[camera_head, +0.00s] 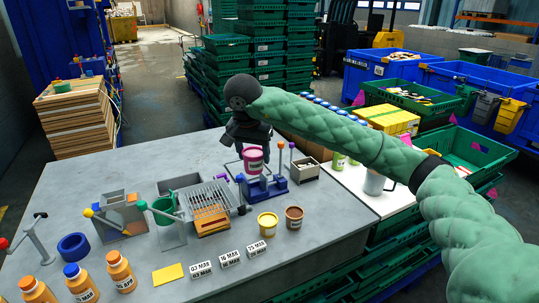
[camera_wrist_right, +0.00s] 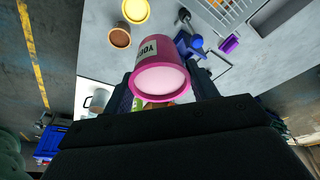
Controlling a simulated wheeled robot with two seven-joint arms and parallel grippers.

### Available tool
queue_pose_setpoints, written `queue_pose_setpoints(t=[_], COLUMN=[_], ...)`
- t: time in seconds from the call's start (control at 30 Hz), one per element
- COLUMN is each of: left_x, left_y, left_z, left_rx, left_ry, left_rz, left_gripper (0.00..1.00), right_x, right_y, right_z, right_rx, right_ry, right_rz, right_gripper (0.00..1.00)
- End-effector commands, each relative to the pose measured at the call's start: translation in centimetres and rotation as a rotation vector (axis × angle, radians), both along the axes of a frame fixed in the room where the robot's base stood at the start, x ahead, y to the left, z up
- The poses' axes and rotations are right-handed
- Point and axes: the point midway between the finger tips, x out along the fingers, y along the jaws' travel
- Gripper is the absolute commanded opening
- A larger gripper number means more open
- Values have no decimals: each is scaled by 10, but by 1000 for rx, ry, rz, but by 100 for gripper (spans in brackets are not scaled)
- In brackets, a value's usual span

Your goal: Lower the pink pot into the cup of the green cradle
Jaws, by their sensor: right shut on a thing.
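The pink pot (camera_head: 253,158) is in my right gripper (camera_head: 252,150), above or just at the blue fixture (camera_head: 263,188) on the grey table. In the right wrist view the pot (camera_wrist_right: 160,82) sits upside down in the picture between the two fingers, its pale pink top facing the camera and a white label on its side. The green cradle (camera_head: 165,208), with a green cup on a clear stand, is further left on the table, apart from the pot. The inside of its cup is hard to make out. My left gripper is not in view.
A yellow pot (camera_head: 268,222) and a brown pot (camera_head: 294,217) stand in front. Orange bottles (camera_head: 119,270) and label blocks (camera_head: 229,259) line the table's near side.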

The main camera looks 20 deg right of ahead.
Motion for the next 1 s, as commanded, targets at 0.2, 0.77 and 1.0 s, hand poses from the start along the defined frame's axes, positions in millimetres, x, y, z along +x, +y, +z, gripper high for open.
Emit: queue_pose_setpoints(t=[0.2,0.77,1.0], left_x=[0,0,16], left_y=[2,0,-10], left_z=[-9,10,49], left_rx=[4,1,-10], left_ry=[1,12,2], left_rz=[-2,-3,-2], left_gripper=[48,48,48], right_x=[9,30,39], right_y=[35,120,157], right_z=[9,22,26], right_rx=[-1,0,0], right_ry=[-2,-2,-2], right_rz=[1,2,2], right_gripper=[32,32,32])
